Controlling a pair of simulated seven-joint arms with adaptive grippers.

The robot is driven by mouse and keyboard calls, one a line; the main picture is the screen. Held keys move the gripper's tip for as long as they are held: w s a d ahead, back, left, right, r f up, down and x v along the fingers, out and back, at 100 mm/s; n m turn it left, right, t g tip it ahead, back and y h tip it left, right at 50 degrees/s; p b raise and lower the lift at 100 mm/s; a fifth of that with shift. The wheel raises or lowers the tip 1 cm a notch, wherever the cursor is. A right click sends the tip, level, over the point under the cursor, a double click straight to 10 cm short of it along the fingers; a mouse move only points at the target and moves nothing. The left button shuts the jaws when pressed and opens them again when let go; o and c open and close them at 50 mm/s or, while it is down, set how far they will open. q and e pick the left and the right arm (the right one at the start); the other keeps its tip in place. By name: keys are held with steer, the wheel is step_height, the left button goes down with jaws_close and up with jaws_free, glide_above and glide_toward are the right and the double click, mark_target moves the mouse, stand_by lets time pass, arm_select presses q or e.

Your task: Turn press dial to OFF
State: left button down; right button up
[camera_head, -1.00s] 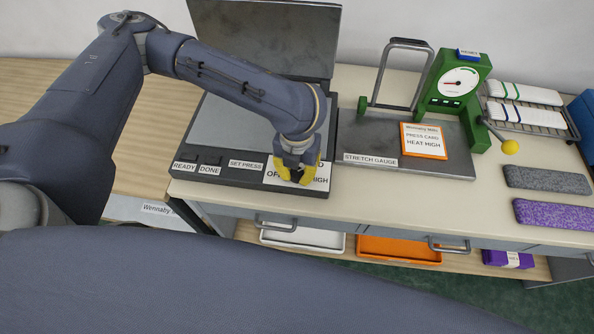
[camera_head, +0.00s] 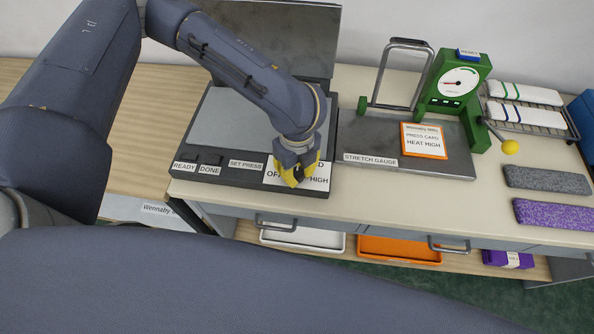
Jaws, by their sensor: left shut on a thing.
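The press (camera_head: 230,122) is a dark, flat unit with its lid raised at the back. A white dial label (camera_head: 319,183) on its front right corner reads "OF..." on the left and "HIGH" on the right, with its middle covered. My left gripper (camera_head: 294,183), with yellow fingers, points down over this label. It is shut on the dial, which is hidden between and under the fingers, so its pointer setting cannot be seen. My right gripper is not in view.
A green stretch gauge (camera_head: 456,86) with a yellow-knobbed lever stands right of the press. An orange-edged card (camera_head: 423,141) reads "HEAT HIGH". Grey (camera_head: 547,180) and purple (camera_head: 553,215) knitted pieces lie at the right. Drawers and trays are below the front edge.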

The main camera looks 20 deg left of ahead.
arm_select(q)
steer(key=n, duration=0.4)
steer(key=shift+n, duration=0.3)
steer(key=n, duration=0.4)
steer(key=shift+n, duration=0.3)
steer(key=n, duration=0.4)
steer(key=shift+n, duration=2.3)
steer(key=c, duration=1)
jaws_free()
steer(key=shift+r, duration=0.1)
